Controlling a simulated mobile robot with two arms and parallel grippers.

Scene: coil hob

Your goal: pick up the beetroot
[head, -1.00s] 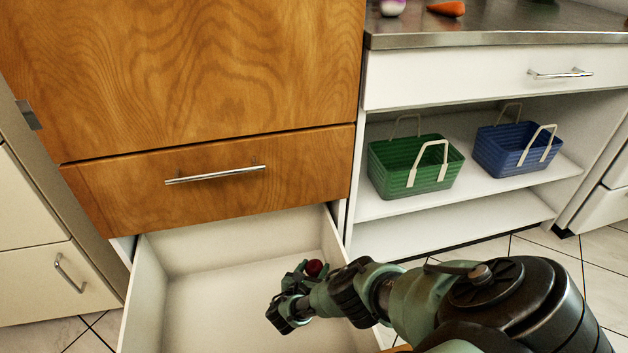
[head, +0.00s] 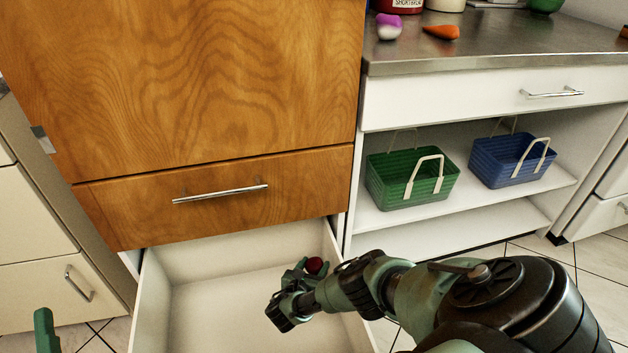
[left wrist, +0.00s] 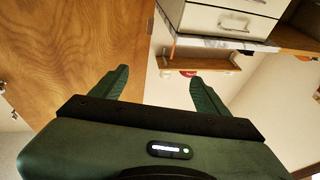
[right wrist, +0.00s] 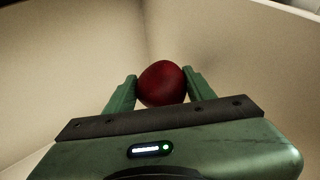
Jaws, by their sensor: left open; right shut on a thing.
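The beetroot (head: 314,265) is a small dark red ball. In the head view it shows at my right gripper (head: 301,267), inside the open lower drawer (head: 225,292). In the right wrist view the beetroot (right wrist: 162,84) sits between the two green fingers of my right gripper (right wrist: 161,88), which are shut on it. The drawer walls show around and behind it; its height above the drawer floor is hard to tell. My left gripper (left wrist: 160,90) is open and empty in its wrist view. In the head view only a green piece shows at the lower left edge.
The closed wooden drawer (head: 220,210) with a bar handle is above the open one. To the right, a green basket (head: 400,185) and a blue basket (head: 500,165) stand on a shelf. A carrot (head: 441,32) and other items lie on the metal counter (head: 480,45).

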